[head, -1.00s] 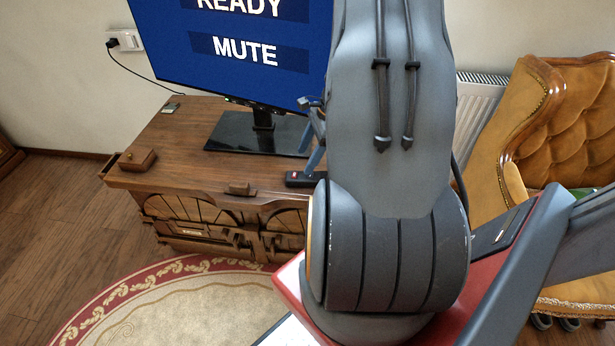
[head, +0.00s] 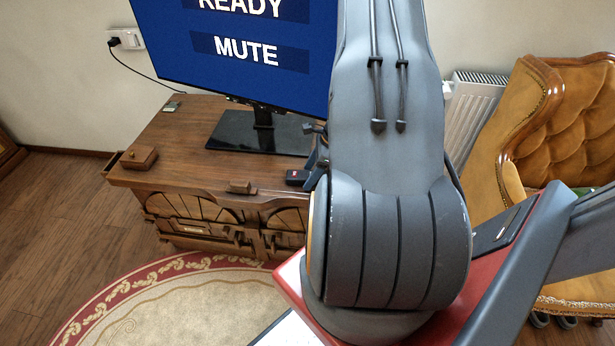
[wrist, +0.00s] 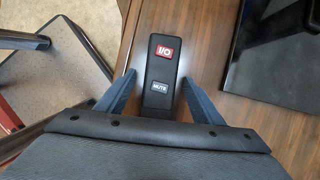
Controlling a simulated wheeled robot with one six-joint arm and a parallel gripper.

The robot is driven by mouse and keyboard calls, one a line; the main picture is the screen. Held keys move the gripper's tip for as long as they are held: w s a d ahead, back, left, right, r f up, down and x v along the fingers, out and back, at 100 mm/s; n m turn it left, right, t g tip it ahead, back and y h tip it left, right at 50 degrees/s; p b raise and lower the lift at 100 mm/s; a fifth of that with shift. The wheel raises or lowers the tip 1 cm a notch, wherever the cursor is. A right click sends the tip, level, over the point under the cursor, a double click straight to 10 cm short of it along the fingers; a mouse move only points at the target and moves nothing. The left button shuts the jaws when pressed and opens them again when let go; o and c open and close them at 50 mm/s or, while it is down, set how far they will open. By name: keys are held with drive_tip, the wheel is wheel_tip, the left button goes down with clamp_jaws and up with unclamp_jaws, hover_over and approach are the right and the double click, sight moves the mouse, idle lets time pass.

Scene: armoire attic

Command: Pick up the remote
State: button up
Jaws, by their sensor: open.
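The remote (wrist: 161,72) is a slim black bar with a red I/O button and a grey MUTE button. It lies on the wooden cabinet top (wrist: 222,30). In the wrist view my gripper (wrist: 164,88) is open, with one blue finger on each side of the remote and a gap between each finger and it. The near end of the remote is hidden behind the gripper body. In the head view only the remote's left end (head: 297,178) shows, next to my gripper (head: 314,158), which is mostly hidden by my arm.
A television (head: 235,50) on a black stand (head: 232,136) is close behind the remote. A small wooden box (head: 139,158) sits at the cabinet's left. A tan armchair (head: 575,110) is at the right. A patterned rug (head: 190,305) lies in front.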

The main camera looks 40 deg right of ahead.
drive_tip(key=c, duration=1.2)
